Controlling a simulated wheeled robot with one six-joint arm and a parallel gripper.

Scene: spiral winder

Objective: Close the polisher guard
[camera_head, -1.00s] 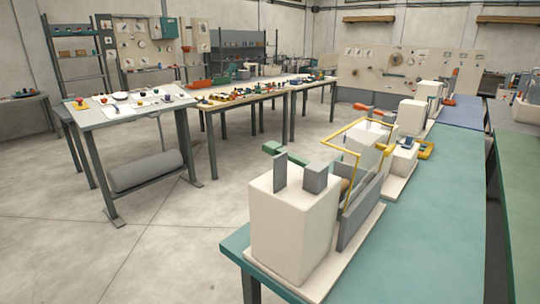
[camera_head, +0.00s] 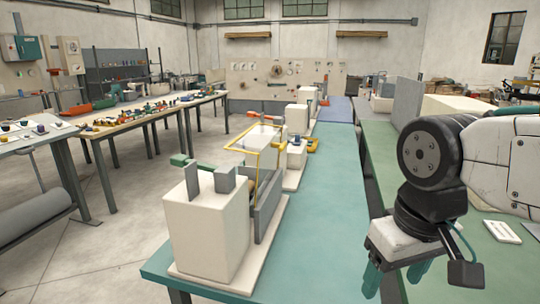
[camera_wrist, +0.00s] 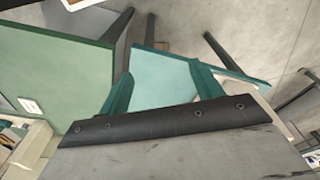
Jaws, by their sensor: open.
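A machine of cream blocks (camera_head: 208,232) stands on the near end of the teal bench (camera_head: 322,222). A yellow frame (camera_head: 272,158), which looks like the guard, stands raised and tilted above its middle, beside a grey side plate (camera_head: 268,205). A green handle or bar (camera_head: 181,160) sticks out at its left. My gripper (camera_head: 395,276) is at the lower right in the head view, to the right of the machine and well apart from it. Its two green fingers are apart and empty. In the wrist view, my gripper (camera_wrist: 163,82) points at the teal bench top (camera_wrist: 165,78); no yellow frame shows there.
Further cream machines (camera_head: 303,117) stand behind on the same bench row. A green bench (camera_head: 440,235) runs along the right, with a white card (camera_head: 501,231) on it. A long worktable (camera_head: 140,122) with many small parts stands at the left. Open floor (camera_head: 120,240) lies between.

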